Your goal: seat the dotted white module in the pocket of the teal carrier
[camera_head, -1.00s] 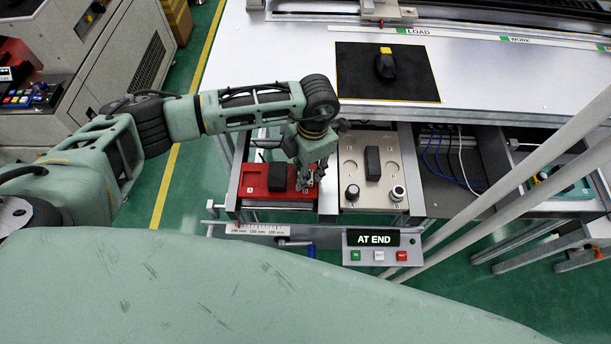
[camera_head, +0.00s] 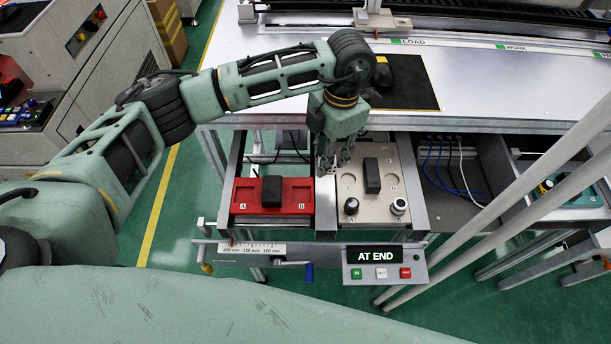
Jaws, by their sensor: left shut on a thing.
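My left gripper (camera_head: 328,170) points down over the gap between the red tray (camera_head: 300,194) and the beige tray (camera_head: 380,212). It is shut on a small pale thing, largely hidden by the fingers. This may be the white module, but its dots are too small to make out. A teal piece (camera_head: 582,194), apparently the carrier, lies in the bay at the far right, partly behind pale bars; its pocket cannot be made out. My right gripper is not in view.
A black block (camera_head: 272,191) sits in the red tray. Pale slanted bars (camera_head: 500,215) cross the right side. Cables (camera_head: 440,165) lie between.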

